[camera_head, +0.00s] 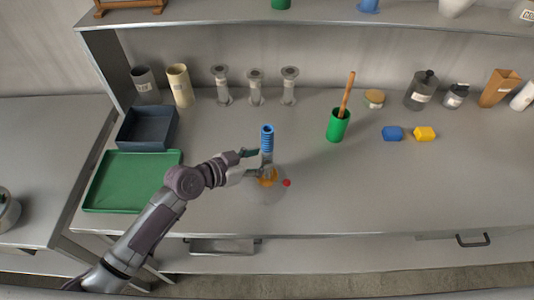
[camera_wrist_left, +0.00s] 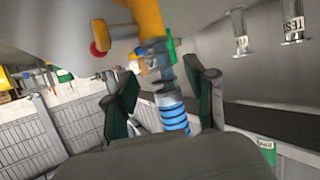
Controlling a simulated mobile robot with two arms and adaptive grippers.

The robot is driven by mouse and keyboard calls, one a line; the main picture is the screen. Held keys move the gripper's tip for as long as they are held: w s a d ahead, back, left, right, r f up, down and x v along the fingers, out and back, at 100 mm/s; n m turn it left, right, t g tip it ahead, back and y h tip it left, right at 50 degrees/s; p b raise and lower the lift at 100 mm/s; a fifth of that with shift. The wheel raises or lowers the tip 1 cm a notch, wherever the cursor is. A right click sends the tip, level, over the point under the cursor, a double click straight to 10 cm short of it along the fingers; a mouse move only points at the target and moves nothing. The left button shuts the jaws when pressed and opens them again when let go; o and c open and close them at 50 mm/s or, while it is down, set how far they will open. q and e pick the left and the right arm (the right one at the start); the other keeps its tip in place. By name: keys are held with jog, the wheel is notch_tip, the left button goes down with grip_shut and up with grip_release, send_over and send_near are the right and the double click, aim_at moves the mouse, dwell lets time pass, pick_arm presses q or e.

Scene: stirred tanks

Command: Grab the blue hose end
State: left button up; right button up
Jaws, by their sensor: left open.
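The blue hose end (camera_head: 267,138) is a ribbed blue piece standing up from a grey stem over an orange fitting (camera_head: 268,180) on the bench. In the left wrist view, the blue hose end (camera_wrist_left: 172,115) shows between the two dark green-padded fingers, with the orange pipe (camera_wrist_left: 148,18) beyond it. My left gripper (camera_head: 262,158) is open beside the stem, just below the blue part in the head view. The left wrist view shows the open fingers of my left gripper (camera_wrist_left: 164,82) on either side of the hose. I cannot tell whether either finger touches it. My right gripper is not in view.
A red knob (camera_head: 287,183) sits right beside the orange fitting. A green tray (camera_head: 105,195) and a dark bin (camera_head: 133,143) stand left. A green cup (camera_head: 338,127) with a wooden handle stands right. Grey flanged pieces (camera_head: 255,90) stand behind. The bench's front right is clear.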

aim_at(267, 158)
pick_arm(q)
jog(key=x, duration=0.3)
jog(key=shift+w+d+f+p, duration=0.1)
jog(key=shift+w+f+p, duration=0.05)
jog(key=shift+p, duration=0.2)
grip_shut()
